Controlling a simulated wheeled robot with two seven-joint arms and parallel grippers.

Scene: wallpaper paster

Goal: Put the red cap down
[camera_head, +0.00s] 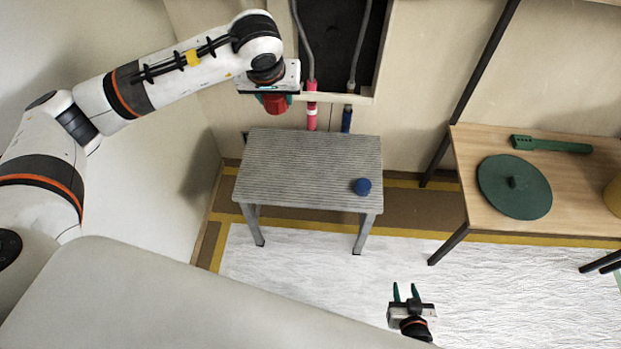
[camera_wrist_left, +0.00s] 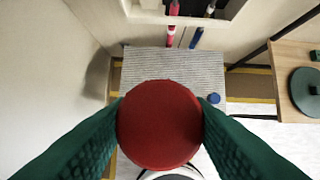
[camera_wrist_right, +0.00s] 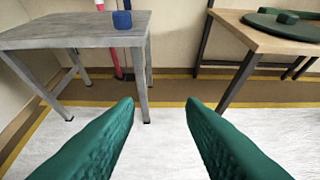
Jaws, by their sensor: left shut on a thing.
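The red cap (camera_head: 275,103) is round and is held in my left gripper (camera_head: 274,97), above the back left of the grey table (camera_head: 300,165). In the left wrist view the red cap (camera_wrist_left: 160,124) sits between the two green fingers and hides part of the tabletop. It is in the air, apart from the table. My right gripper (camera_head: 405,292) is open and empty, low in front of the table; its spread green fingers also show in the right wrist view (camera_wrist_right: 160,118).
A blue cap (camera_head: 362,187) stands on the table's front right; the rest of the tabletop is bare. Behind it hang a red-pink pipe (camera_head: 312,110) and a blue-ended pipe (camera_head: 347,118). A wooden table (camera_head: 570,180) at right holds a green disc (camera_head: 514,187) and a green tool (camera_head: 550,145).

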